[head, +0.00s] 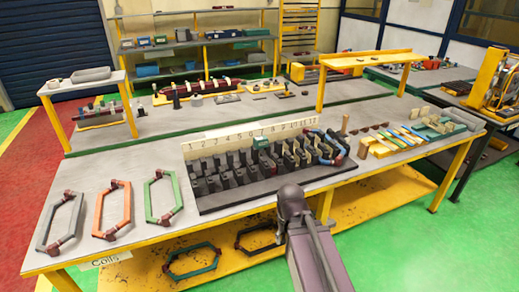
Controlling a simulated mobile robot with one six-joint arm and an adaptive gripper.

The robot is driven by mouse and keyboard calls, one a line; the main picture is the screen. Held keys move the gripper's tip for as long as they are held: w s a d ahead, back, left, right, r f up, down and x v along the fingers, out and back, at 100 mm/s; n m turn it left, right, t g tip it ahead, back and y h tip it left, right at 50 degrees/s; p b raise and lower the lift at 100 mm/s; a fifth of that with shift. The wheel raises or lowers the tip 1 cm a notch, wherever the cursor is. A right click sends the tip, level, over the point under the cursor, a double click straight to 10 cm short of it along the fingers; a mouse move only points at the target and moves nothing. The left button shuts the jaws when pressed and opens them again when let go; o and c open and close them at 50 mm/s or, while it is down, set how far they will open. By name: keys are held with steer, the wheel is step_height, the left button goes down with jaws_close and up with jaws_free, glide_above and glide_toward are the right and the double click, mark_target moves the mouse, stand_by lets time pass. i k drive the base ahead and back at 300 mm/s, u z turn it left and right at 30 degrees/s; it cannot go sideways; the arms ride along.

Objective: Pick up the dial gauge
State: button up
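I cannot make out a dial gauge for certain in the head view; many parts on the benches are too small to tell. Small items stand on a little raised shelf (75,88) at the left, on the middle bench (240,113) and on the right part of the front bench (110,170). My own arm rises at the bottom centre, in front of the front bench's edge. My gripper does not show, and the arm hides part of the bench's front side.
A black numbered slot rack (262,190) fills the middle of the front bench. Grey, orange (113,210) and green (163,197) hexagonal coils lie to its left. A yellow raised shelf (362,59) stands behind. Green floor is open at the lower right.

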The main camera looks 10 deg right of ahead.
mark_target(261, 142)
steer(key=k, duration=0.35)
steer(key=u, duration=0.25)
steer(key=i, duration=1.3)
steer(key=z, duration=0.35)
